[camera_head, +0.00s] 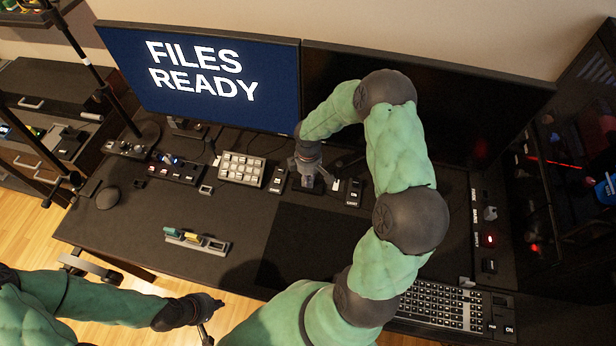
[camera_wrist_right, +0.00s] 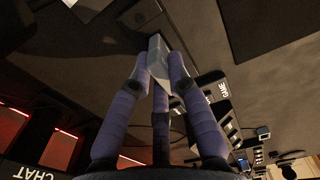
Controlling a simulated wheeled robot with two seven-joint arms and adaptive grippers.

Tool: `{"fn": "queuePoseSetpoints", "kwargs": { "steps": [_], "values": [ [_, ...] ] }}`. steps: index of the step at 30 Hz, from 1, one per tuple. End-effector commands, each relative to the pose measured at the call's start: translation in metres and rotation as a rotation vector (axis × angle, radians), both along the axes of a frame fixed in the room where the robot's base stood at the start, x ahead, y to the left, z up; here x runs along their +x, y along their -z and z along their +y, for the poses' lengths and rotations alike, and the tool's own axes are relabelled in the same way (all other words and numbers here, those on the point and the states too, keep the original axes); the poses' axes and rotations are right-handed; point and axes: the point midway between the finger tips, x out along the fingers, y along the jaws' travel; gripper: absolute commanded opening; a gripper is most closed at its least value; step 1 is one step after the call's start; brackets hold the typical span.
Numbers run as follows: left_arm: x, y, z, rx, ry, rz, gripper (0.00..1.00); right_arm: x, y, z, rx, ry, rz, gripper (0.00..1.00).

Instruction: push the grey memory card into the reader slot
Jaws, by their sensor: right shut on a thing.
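My right gripper (camera_head: 306,177) is low over the back of the desk, in front of the gap between the two monitors. In the right wrist view its purple fingers (camera_wrist_right: 158,70) are shut on the grey memory card (camera_wrist_right: 156,48), a pale grey block. A dark boxy unit (camera_wrist_right: 141,14) lies just beyond the card's far end and looks like the reader. I cannot tell whether the card is in its slot. In the head view the gripper hides the card and slot. My left gripper (camera_head: 207,312) is in front of the desk, its finger opening unclear.
A grey holder (camera_head: 213,246) with a teal and a yellow card stands on the desk. The left monitor (camera_head: 205,90) reads "FILES READY". A keypad (camera_head: 241,169) and small labelled boxes flank the right gripper. A keyboard (camera_head: 440,306) is front right; a mouse (camera_head: 108,198) is left.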

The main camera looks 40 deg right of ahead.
Motion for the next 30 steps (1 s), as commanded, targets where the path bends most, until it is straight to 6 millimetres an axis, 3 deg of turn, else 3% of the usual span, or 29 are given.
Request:
{"fn": "queuePoseSetpoints", "kwargs": {
  "steps": [23, 24, 26, 27, 30],
  "values": [
    [0.000, 0.010, 0.000, 0.000, 0.000, 0.000, 0.00, -0.001, 0.013, 0.001, 0.001, 0.000, 0.002, 0.00],
    [0.000, 0.010, 0.000, 0.000, 0.000, 0.000, 0.00, -0.001, 0.013, 0.001, 0.001, 0.000, 0.002, 0.24],
    [0.000, 0.010, 0.000, 0.000, 0.000, 0.000, 0.00, -0.001, 0.013, 0.001, 0.001, 0.000, 0.002, 0.41],
    [0.000, 0.010, 0.000, 0.000, 0.000, 0.000, 0.00, -0.001, 0.013, 0.001, 0.001, 0.000, 0.002, 0.46],
    [0.000, 0.010, 0.000, 0.000, 0.000, 0.000, 0.00, 0.000, 0.013, 0.000, 0.001, 0.000, 0.001, 0.46]
  ]
}}
